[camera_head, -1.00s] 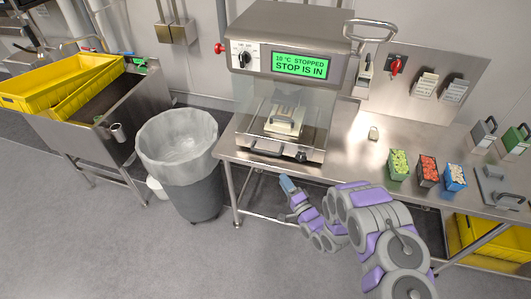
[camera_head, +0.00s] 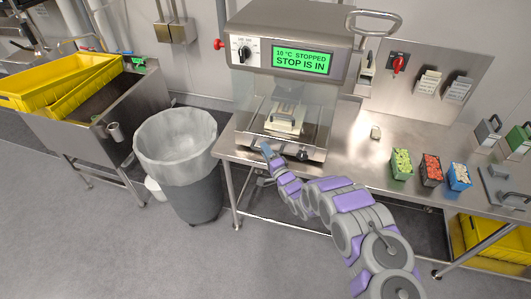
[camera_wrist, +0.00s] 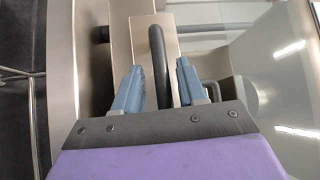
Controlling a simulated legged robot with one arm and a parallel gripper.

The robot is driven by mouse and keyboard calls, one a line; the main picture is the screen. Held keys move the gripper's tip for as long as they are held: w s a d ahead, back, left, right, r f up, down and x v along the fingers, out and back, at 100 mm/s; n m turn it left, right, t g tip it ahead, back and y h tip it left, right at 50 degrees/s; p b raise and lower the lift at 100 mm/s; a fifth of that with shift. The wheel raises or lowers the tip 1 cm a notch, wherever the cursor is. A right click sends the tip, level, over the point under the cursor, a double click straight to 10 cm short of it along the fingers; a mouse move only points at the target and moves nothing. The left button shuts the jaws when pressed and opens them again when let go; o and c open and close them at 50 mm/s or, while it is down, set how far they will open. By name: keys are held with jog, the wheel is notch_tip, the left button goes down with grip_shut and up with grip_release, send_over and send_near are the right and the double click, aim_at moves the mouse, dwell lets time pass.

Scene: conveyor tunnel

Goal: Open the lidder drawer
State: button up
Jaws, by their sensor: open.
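The lidder (camera_head: 290,27) is a steel machine on the bench, with a green display reading "10 °C STOPPED, STOP IS IN". Its drawer (camera_head: 312,154) is at the bottom front, below a tray with a pale item (camera_head: 285,120). My gripper (camera_head: 267,150) is at the left part of the drawer front and hides most of the handle in the head view. In the wrist view, the dark bar handle (camera_wrist: 157,45) runs between the two blue fingers of my open gripper (camera_wrist: 158,68). Gaps show on both sides of the bar.
A lined grey bin (camera_head: 178,150) stands left of the bench, beside a steel sink with yellow crates (camera_head: 70,80). Green, red and blue containers (camera_head: 431,170) stand on the bench (camera_head: 352,160) to the right.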

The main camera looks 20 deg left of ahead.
jog(key=shift+w+a, duration=0.1)
jog(key=shift+w, duration=0.05)
grip_shut()
dwell(0.4)
